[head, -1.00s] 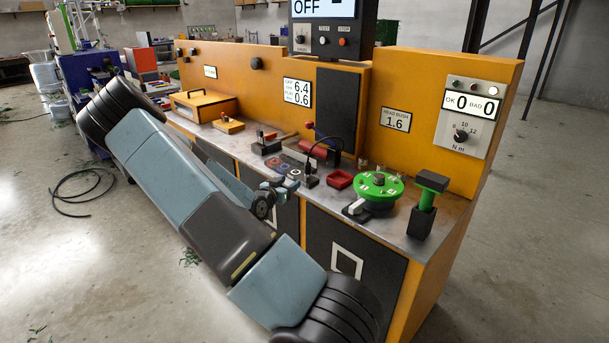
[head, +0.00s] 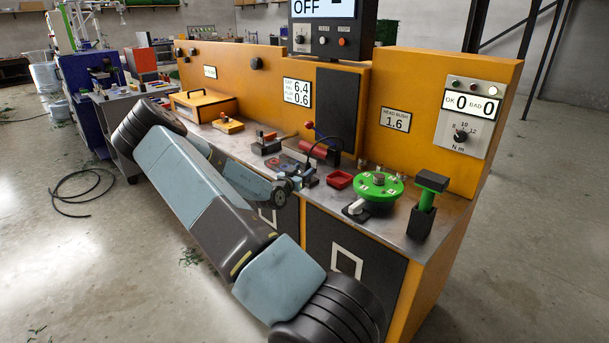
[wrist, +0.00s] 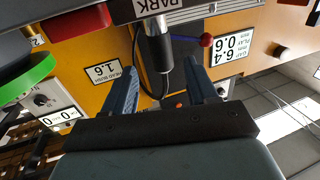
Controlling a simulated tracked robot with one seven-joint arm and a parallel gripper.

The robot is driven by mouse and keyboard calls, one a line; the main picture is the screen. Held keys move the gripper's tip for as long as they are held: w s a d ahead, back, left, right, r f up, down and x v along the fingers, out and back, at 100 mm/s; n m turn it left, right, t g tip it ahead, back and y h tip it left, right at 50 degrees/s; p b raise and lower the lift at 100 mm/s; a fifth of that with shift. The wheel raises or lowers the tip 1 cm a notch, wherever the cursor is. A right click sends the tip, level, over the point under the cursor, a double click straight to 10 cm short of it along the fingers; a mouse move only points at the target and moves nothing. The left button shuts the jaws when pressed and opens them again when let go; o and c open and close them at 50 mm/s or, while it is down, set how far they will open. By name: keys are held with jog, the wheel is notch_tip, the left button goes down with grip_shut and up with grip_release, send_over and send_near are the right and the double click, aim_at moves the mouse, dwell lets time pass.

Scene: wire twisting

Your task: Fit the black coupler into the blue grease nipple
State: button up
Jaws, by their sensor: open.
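The black coupler (wrist: 154,50) shows in the wrist view as a dark cylinder with a pale metal collar, beside a PARK label, and a black hose runs from it. My gripper (wrist: 162,68) is open, its two blue-grey fingers to either side of the coupler in the picture. I cannot tell whether either finger touches it. In the head view my gripper (head: 294,184) is at the bench's front edge, close to the coupler (head: 312,178). I cannot make out the blue grease nipple; my arm covers part of that area.
A red-knobbed lever (head: 311,127) rises behind. The orange back panel (head: 420,85) closes off the rear.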

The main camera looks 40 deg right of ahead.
aim_at(306, 166)
jog(key=shift+x, duration=2.5)
jog(key=shift+w+r, duration=0.1)
jog(key=shift+w, duration=0.05)
grip_shut()
